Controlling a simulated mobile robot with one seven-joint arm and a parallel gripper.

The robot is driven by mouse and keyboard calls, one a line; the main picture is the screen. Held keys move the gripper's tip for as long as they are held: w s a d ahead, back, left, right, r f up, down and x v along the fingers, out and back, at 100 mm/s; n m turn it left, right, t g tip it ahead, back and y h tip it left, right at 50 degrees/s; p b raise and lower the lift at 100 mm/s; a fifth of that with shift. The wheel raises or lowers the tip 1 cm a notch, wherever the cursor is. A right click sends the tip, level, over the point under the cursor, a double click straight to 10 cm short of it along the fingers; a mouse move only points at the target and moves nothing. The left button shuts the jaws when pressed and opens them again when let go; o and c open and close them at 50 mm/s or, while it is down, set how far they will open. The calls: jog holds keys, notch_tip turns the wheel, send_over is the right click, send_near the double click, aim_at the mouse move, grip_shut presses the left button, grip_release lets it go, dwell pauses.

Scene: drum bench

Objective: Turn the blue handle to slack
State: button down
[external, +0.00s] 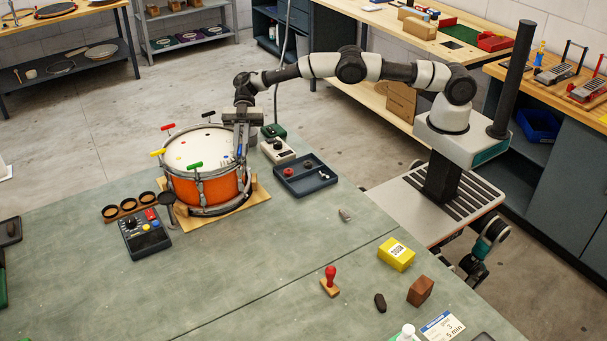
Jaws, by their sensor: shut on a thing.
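The orange drum (207,190) with a white head stands on a tan mat (262,192) on the green bench. T-shaped tuning handles stand around its rim: red (168,127), yellow (157,152) and green (195,165). My gripper (240,150) points down at the drum's right rim. It is shut on the blue handle (239,152), of which only a small blue part shows between the fingers. The handle's exact angle is hidden.
Right of the drum are a small white device (277,151) and a dark tray (305,178) with small parts. A control box (144,235) sits at the front left. A yellow box (396,254) and a red-handled stamp (330,282) stand at the front right. The bench middle is mostly clear.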

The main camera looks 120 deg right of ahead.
jog(key=c, duration=1.8)
grip_release()
jog(key=shift+a+f, duration=0.1)
jog(key=shift+a, duration=0.05)
jog(key=shift+c, duration=0.2)
jog(key=v, duration=1.2)
jog(key=shift+b, duration=0.3)
